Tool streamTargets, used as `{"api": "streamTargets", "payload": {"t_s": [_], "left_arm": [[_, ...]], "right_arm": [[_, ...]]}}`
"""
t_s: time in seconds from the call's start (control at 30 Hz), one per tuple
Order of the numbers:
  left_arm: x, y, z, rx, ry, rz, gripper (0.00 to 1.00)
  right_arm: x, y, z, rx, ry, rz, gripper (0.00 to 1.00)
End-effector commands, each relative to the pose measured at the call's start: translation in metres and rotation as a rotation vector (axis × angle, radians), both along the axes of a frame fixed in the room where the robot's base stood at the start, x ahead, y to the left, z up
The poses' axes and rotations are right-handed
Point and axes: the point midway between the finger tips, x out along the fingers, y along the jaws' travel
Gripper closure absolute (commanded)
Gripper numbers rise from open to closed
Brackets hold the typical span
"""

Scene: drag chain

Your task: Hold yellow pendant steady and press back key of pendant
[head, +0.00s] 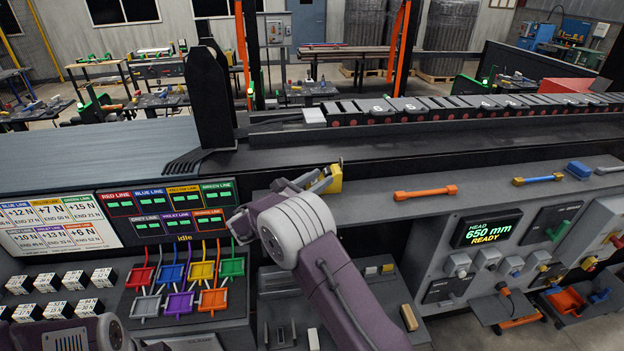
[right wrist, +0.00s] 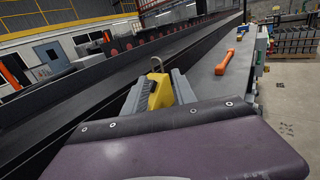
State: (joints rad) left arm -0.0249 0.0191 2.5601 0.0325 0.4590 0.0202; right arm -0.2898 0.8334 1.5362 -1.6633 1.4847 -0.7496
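The yellow pendant (head: 335,179) is at the end of my right arm, above the grey ledge in the middle of the head view. In the right wrist view the pendant (right wrist: 160,92) sits between the two grey fingers of my right gripper (right wrist: 158,88), which lie close against its sides. It has a dark face towards the left finger and a metal hook on top. The right gripper (head: 318,182) looks shut on it. The back key cannot be made out. Only purple links of my left arm show at the bottom left; its gripper is out of view.
An orange-red handle (head: 425,192) lies on the ledge to the right, with a blue-yellow tool (head: 537,179) beyond. A panel (head: 167,213) with coloured labels reads "idle". A display (head: 487,229) reads "650 mm READY". The drag chain (head: 450,108) runs along the back.

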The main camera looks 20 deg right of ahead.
Motion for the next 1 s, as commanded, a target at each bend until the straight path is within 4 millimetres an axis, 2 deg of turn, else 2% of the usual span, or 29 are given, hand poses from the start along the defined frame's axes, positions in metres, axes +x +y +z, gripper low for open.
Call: {"api": "streamTargets", "payload": {"t_s": [0.03,0.1,0.33,0.5,0.7,0.73,0.83,1.0], "left_arm": [[0.0,0.0,0.011,0.0,0.0,0.0,0.27],[0.0,0.0,0.019,0.0,0.0,0.0,0.27],[0.0,0.0,0.038,0.0,0.0,0.0,0.27],[0.0,0.0,0.041,0.0,0.0,0.0,0.27],[0.0,0.0,0.04,0.0,0.0,0.0,0.27],[0.0,0.0,0.04,0.0,0.0,0.0,0.27],[0.0,0.0,0.04,0.0,0.0,0.0,0.27],[0.0,0.0,0.04,0.0,0.0,0.0,0.27]], "right_arm": [[0.003,-0.011,0.005,0.0,0.002,-0.005,0.67],[0.009,-0.025,0.006,0.0,0.002,-0.006,0.67],[0.025,-0.06,0.004,0.001,0.002,-0.004,0.67],[0.03,-0.069,0.001,0.003,0.001,-0.002,0.67],[0.03,-0.07,0.0,0.002,0.0,-0.001,0.67],[0.03,-0.07,0.0,0.002,0.0,-0.001,0.7],[0.03,-0.07,0.0,0.003,0.0,-0.002,0.98],[0.03,-0.07,0.0,0.002,0.0,-0.001,1.0]]}}
